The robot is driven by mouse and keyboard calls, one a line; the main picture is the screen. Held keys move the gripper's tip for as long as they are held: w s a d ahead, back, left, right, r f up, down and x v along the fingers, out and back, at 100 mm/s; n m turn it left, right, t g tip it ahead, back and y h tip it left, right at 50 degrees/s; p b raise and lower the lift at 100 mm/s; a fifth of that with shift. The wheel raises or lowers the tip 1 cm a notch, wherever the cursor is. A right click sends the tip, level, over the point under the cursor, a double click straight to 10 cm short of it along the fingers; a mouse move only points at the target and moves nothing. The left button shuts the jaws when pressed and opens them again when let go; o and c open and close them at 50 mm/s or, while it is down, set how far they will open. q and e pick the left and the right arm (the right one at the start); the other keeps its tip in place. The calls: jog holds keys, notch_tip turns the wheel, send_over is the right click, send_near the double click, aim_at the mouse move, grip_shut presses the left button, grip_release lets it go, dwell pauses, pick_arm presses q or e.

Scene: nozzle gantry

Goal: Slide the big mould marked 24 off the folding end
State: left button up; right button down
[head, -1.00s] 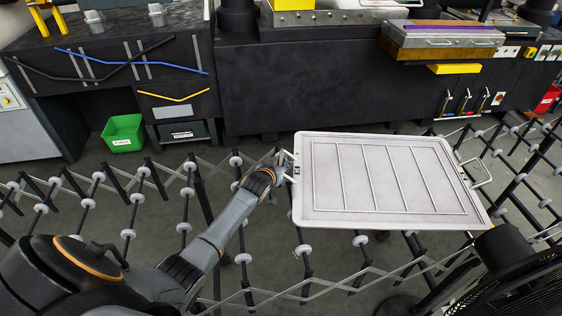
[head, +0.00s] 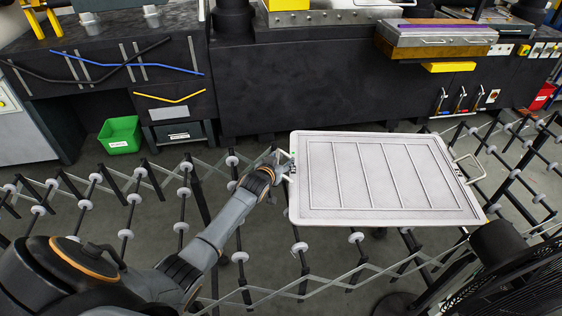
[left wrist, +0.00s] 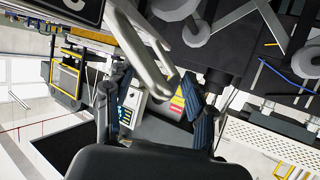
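The big mould (head: 466,212) is a pale tray-like slab with raised ribs, lying flat on the roller conveyor in the head view. It has a handle (head: 467,167) at its right end and another at its left end. The dark marks by its ends are too small to read. My left gripper (head: 279,163) is at the left end handle. In the left wrist view, my left gripper's fingers (left wrist: 157,88) stand apart, with the pale handle bar (left wrist: 147,50) running down between them and gaps visible at its sides. My right gripper is not in view.
The expanding roller conveyor (head: 183,193) spreads left and right of the mould. A black fan (head: 520,275) stands close at the lower right. A dark workbench (head: 300,85) runs along the back. A green bin (head: 120,136) sits on the floor at left.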

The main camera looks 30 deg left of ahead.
pick_arm(q)
jog(key=shift+s+f, duration=0.1)
jog(key=shift+s, duration=0.5)
jog(key=v, duration=1.1)
jog(key=shift+r, duration=0.3)
jog(key=shift+w, duration=0.1)
